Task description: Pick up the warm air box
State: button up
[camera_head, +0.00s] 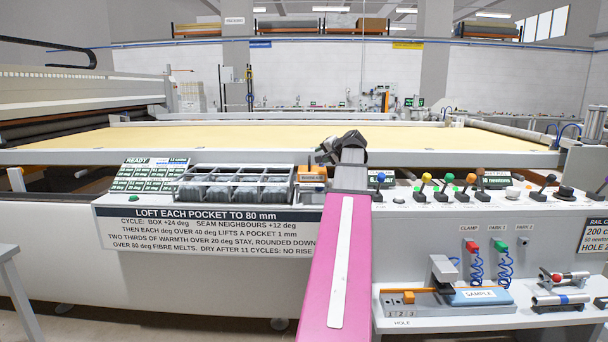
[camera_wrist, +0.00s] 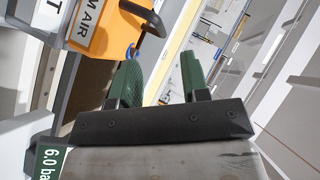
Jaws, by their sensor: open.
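The warm air box (camera_wrist: 97,38) is orange and grey with black lettering that ends in "AIR" and a dark curved handle. It fills the upper left of the wrist view and is partly cut off by the frame edge. In the head view a small orange part (camera_head: 313,173), likely this box, shows on the console just right of the pocket tray, partly hidden by my arm. My gripper (camera_wrist: 160,80) has two green fingers spread apart with nothing between them. The box's handle is close to the left finger. In the head view my gripper (camera_head: 328,151) is above the console.
A grey pocket tray (camera_head: 236,199) with dark compartments is left of my arm. Several coloured levers (camera_head: 448,184) stand to the right. A lower shelf holds a blue sample block (camera_head: 482,297). The wide yellow quilting bed (camera_head: 240,138) lies behind.

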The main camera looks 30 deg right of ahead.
aim_at(309, 159)
jog(key=x, duration=0.5)
jog(key=shift+w+f, duration=0.1)
jog(key=shift+w, duration=0.15)
jog(key=shift+d+x, duration=0.15)
jog(key=shift+x, duration=1.15)
jog(key=shift+d+x, duration=0.15)
jog(key=shift+x, duration=1.15)
grip_shut()
